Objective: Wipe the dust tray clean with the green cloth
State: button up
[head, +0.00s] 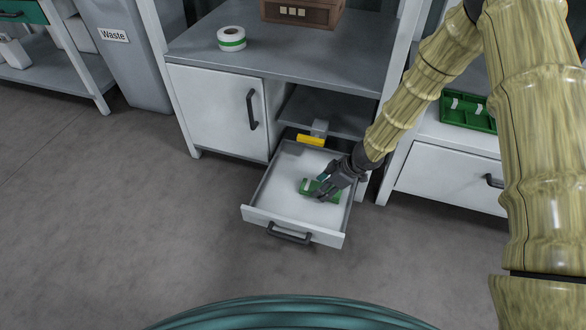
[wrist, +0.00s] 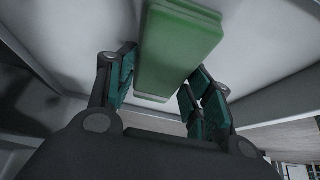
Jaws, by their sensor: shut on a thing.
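The green cloth (head: 310,187) shows in the head view as a small green, block-like piece low over the white floor of a pulled-out drawer, which looks like the dust tray (head: 287,222). My gripper (head: 325,187) is down inside the tray, right of its middle, shut on the cloth. In the wrist view the cloth (wrist: 178,45) lies between the teal-padded fingers of my gripper (wrist: 160,80) and sticks out beyond them. The fingers hide part of the cloth. Whether it touches the tray floor I cannot tell.
A yellow-and-grey item (head: 311,140) stands at the tray's back edge. A tape roll (head: 231,39) and a brown box (head: 301,12) are on the bench above. A green divided tray (head: 468,112) is at right. The floor left of the tray is clear.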

jog(key=shift+s+d+r+p, duration=0.1)
jog(key=shift+s+d+p, duration=0.1)
jog(key=shift+d, duration=0.2)
jog(key=shift+s+d+r+p, duration=0.1)
jog(key=shift+d+p, duration=0.1)
jog(key=shift+d, duration=0.2)
jog(key=shift+d+r+p, duration=0.1)
jog(key=shift+r+p, duration=0.15)
jog(key=shift+p, duration=0.25)
jog(key=shift+w+r+p, duration=0.1)
jog(key=shift+r+p, duration=0.3)
jog(key=shift+r, duration=0.4)
notch_tip(320, 180, up, 6)
jog(key=p, duration=0.6)
jog(key=shift+f+p, duration=0.15)
jog(key=shift+p, duration=0.2)
